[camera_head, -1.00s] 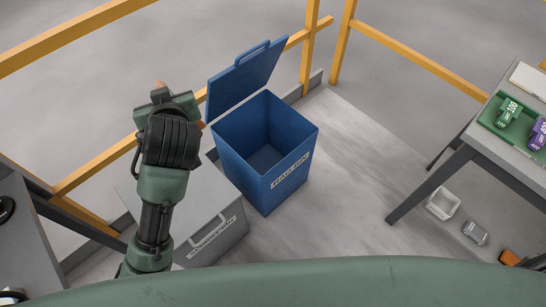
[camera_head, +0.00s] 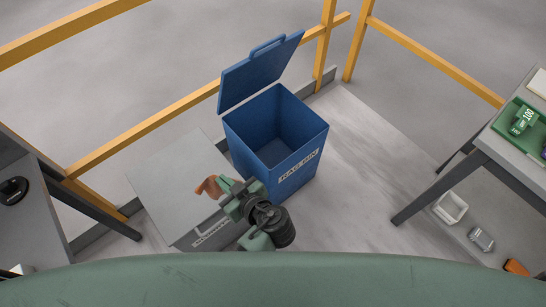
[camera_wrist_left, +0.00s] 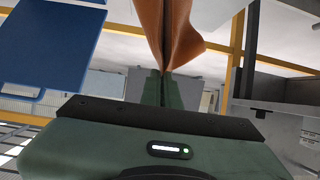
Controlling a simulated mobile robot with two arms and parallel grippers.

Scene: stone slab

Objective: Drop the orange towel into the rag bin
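The orange towel (camera_head: 210,187) hangs from my left gripper (camera_head: 228,190), which is shut on it. In the left wrist view the towel (camera_wrist_left: 172,32) is pinched between the green fingers (camera_wrist_left: 165,88). The gripper and towel are over the grey box, just left of and nearer to me than the bin's front corner. The blue rag bin (camera_head: 304,158) stands upright with its lid (camera_head: 258,74) raised at the back. The visible inside of the bin is empty. The lid also shows in the left wrist view (camera_wrist_left: 45,45). My right gripper is out of view.
A grey lidded box (camera_head: 165,185) stands beside the bin at left. A yellow railing (camera_head: 150,125) runs behind both. At right is a table (camera_head: 515,150) with a green tray (camera_head: 532,135); a white container (camera_head: 450,207) sits below. Floor right of the bin is clear.

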